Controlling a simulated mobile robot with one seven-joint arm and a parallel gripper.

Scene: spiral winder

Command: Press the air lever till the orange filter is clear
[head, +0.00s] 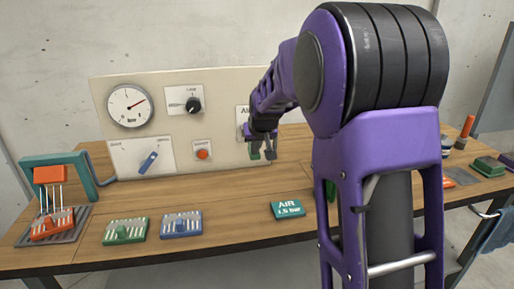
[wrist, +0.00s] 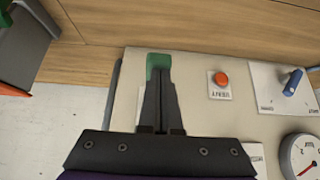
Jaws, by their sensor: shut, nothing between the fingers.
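The green air lever (head: 255,153) sticks out low on the panel's right side, below a partly hidden "AI…" label (head: 244,112). My gripper (head: 268,150) is shut and empty right at the lever. In the wrist view the lever (wrist: 158,63) shows just beyond my closed fingertips (wrist: 161,88), and I cannot tell if they touch. The orange filter (head: 52,226) sits at the far left on a grey slotted tray (head: 72,232). It stands under an orange block (head: 50,174) with thin white pins, held by a teal frame (head: 85,178). Whether its slots are clear is too small to tell.
Bare wood lies between.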

